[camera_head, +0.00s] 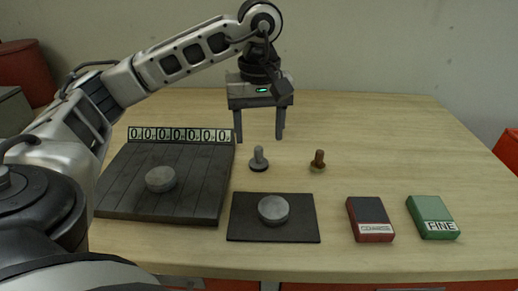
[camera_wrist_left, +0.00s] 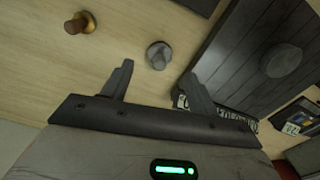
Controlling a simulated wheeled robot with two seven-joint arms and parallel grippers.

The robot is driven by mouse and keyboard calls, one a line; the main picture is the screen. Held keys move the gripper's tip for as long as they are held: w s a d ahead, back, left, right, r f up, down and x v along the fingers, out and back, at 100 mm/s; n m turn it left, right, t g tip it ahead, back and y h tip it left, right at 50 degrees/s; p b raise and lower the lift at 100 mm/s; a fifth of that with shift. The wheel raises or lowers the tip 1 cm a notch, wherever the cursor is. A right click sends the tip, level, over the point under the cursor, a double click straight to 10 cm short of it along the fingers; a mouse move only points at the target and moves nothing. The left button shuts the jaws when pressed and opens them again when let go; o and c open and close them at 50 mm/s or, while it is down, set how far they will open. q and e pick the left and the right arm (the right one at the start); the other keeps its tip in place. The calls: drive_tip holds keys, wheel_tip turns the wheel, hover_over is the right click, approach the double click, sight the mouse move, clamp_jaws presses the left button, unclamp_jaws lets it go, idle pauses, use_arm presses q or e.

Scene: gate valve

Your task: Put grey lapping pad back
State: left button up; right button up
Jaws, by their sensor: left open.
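A small grey knob-handled pad (camera_head: 258,158) with a dark base stands upright on the table, likely the grey lapping pad. It also shows in the left wrist view (camera_wrist_left: 158,55). A similar brown pad (camera_head: 318,160) stands to its right. My left gripper (camera_head: 259,135) points down behind the grey pad, with its jaws open and empty. In the left wrist view its two fingers (camera_wrist_left: 158,88) lie on either side of the line towards the grey pad, apart from it. My right gripper is out of view.
A dark grooved board (camera_head: 120,190) with a round grey disc (camera_head: 160,180) and a row of zeros stands left. A dark mat (camera_head: 300,229) holds another grey disc (camera_head: 273,210). A red box (camera_head: 370,218) and a green FINE box (camera_head: 432,216) lie right. The back right is clear.

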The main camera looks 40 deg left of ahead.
sight(259, 150)
use_arm(q)
wheel_tip(259, 150, up, 6)
drive_tip(key=shift+f+p, duration=0.25)
drive_tip(key=shift+p, duration=0.5)
